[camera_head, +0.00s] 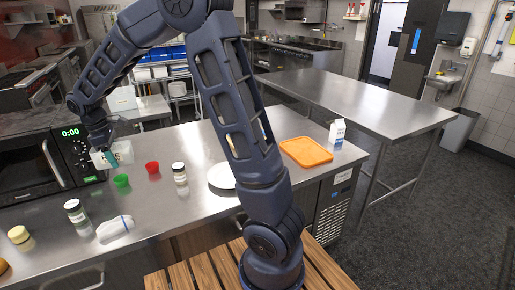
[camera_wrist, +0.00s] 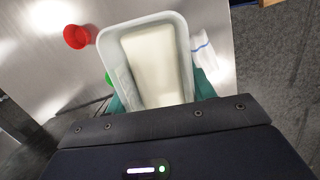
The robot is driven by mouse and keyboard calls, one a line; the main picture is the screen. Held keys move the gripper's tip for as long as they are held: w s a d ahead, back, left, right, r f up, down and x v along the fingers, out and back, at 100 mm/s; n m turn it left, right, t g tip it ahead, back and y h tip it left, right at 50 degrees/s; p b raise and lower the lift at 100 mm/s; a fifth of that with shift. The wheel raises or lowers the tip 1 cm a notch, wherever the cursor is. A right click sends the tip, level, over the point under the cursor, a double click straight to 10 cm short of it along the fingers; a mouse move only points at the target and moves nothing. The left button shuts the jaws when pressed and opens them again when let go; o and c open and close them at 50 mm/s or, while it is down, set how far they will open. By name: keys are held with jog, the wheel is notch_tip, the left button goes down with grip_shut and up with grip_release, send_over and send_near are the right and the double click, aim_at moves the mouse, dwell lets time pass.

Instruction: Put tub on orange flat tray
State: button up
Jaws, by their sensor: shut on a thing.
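The tub (camera_head: 124,151) is a pale, whitish rectangular container. My gripper (camera_head: 108,157) is shut on it at the left of the counter, in front of the microwave, and it appears raised above the counter. In the wrist view the tub (camera_wrist: 155,62) is seen from above, between the teal fingers of my gripper (camera_wrist: 161,97); the fingertips are partly hidden by it. The orange flat tray (camera_head: 306,151) lies at the right end of the same counter, with its surface bare. The tray is not in the wrist view.
A green cup (camera_head: 121,181), a red cup (camera_head: 152,168) and a jar (camera_head: 180,173) stand near the tub. A white plate (camera_head: 220,178) is partly behind my arm. A milk carton (camera_head: 337,132) stands just behind the tray. The microwave (camera_head: 30,160) is at far left.

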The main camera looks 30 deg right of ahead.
jog(key=w+d+m, duration=0.2)
jog(key=w+d, duration=0.4)
jog(key=d, duration=0.4)
jog(key=w+d+m, duration=0.2)
jog(key=w+d, duration=0.5)
jog(key=d, duration=0.3)
jog(key=w+d+m+g, duration=0.1)
jog(key=w+d+m, duration=0.1)
jog(key=d, duration=0.9)
jog(key=w+d+m, duration=0.1)
jog(key=d+m, duration=0.1)
jog(key=d, duration=0.9)
jog(key=m+y, duration=0.2)
jog(key=m, duration=0.6)
send_over(307, 150)
jog(key=shift+g, duration=0.3)
jog(key=f, duration=1.8)
jog(key=shift+w+a+f, duration=0.15)
jog(key=shift+a+f, duration=0.1)
jog(key=shift+f, duration=0.05)
jog(key=shift+f, duration=0.1)
